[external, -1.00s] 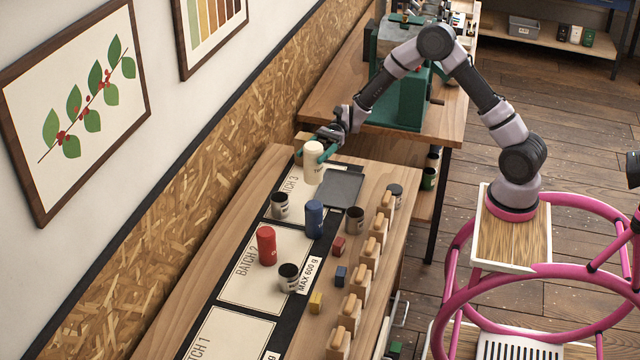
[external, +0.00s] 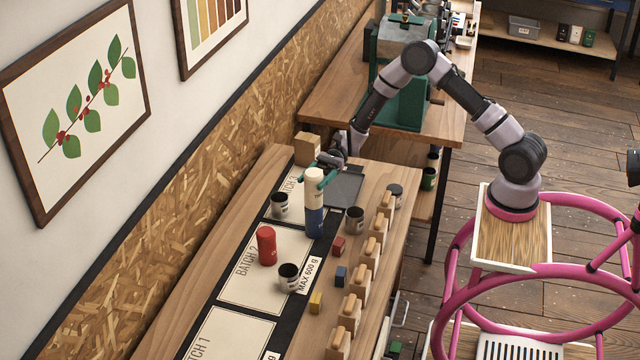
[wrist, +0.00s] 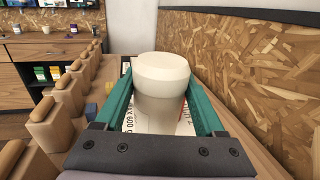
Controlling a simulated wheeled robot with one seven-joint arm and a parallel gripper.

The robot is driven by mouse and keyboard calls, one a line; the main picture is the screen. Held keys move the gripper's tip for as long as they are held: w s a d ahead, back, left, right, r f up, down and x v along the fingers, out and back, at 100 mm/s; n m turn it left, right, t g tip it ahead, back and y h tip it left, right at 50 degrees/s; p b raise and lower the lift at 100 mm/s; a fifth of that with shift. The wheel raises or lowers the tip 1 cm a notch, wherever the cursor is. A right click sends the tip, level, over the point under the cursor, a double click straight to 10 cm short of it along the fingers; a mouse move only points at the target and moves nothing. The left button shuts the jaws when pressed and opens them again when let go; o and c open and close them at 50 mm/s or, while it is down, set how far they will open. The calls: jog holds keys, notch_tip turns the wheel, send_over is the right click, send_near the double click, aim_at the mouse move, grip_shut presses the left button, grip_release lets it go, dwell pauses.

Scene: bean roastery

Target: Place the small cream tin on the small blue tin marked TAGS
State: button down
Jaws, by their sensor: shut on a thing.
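The small cream tin (external: 314,184) is upright between the fingers of my gripper (external: 318,178). In the wrist view the cream tin (wrist: 160,88) fills the space between the two green fingers (wrist: 160,112). The small blue tin (external: 314,222) stands on the dark strip beside the BATCH 2 card. The cream tin is directly above the blue tin in the external view, its lower edge meeting the blue tin's top. I cannot tell whether they touch. The blue tin is hidden in the wrist view, and its marking is not readable.
A red tin (external: 266,246) stands on the BATCH 2 card. A grey tray (external: 345,186) and a cardboard box (external: 306,148) lie behind.

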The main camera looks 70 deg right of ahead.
grip_release()
jog(key=shift+f, duration=0.15)
jog(key=shift+d, duration=0.15)
jog(key=v, duration=1.1)
jog(key=s+a+r+n+g+h, duration=0.4)
jog(key=s+r+n+h, duration=0.45)
jog(key=s+r, duration=0.6)
jog(key=s+d+r+n+t+h, duration=0.2)
jog(key=s+r+n+t+h, duration=0.1)
jog(key=s, duration=0.6)
jog(key=s+d+r+n+t+h, duration=0.3)
jog(key=s+r, duration=0.4)
jog(key=s, duration=0.3)
jog(key=shift+s+d+n+t+h, duration=0.35)
jog(key=shift+n+t+h, duration=0.25)
jog(key=shift+n, duration=0.35)
